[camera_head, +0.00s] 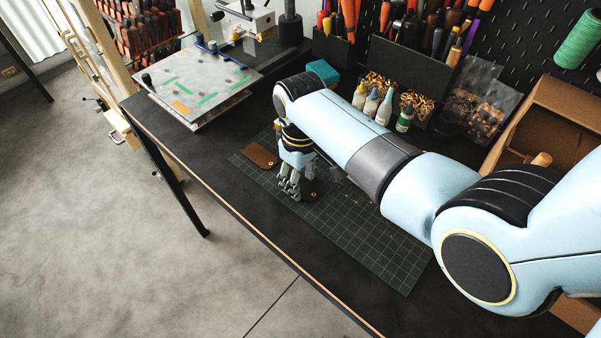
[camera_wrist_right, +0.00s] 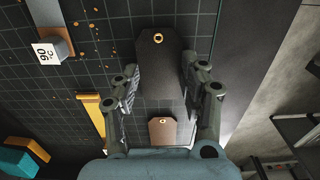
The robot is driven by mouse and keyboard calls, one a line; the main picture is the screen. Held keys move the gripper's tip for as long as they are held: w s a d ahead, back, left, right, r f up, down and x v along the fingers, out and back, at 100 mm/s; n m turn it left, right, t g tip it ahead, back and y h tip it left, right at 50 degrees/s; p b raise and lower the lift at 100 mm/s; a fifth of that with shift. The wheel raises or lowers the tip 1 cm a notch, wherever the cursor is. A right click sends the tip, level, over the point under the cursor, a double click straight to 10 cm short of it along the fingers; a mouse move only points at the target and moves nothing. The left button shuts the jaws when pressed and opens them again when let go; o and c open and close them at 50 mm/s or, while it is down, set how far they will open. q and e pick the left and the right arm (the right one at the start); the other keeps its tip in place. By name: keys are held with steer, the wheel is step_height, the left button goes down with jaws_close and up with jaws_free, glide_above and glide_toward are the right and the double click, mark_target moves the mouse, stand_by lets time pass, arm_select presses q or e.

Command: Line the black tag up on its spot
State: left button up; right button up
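The black tag (camera_wrist_right: 160,65) is a dark leather-like piece with cut corners and a brass eyelet. In the head view my right gripper (camera_head: 290,190) points down over the mat, with part of the black tag (camera_head: 312,194) beside the fingertips. The brown tag (camera_head: 260,155) lies flat on the mat; it also shows in the right wrist view (camera_wrist_right: 162,130). My left gripper is out of view.
The green grid cutting mat (camera_head: 385,240) lies on the black bench. A grey plate with green strips (camera_head: 195,85) is at the back left. Small bottles (camera_head: 372,103), bins and a cardboard box (camera_head: 545,125) stand behind. The mat's near right part is clear.

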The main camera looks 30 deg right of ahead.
steer(key=shift+c, duration=0.7)
steer(key=shift+r, duration=2.5)
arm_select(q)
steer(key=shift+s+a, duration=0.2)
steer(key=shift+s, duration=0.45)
arm_select(e)
steer(key=shift+s+r, duration=0.1)
steer(key=shift+s, duration=0.05)
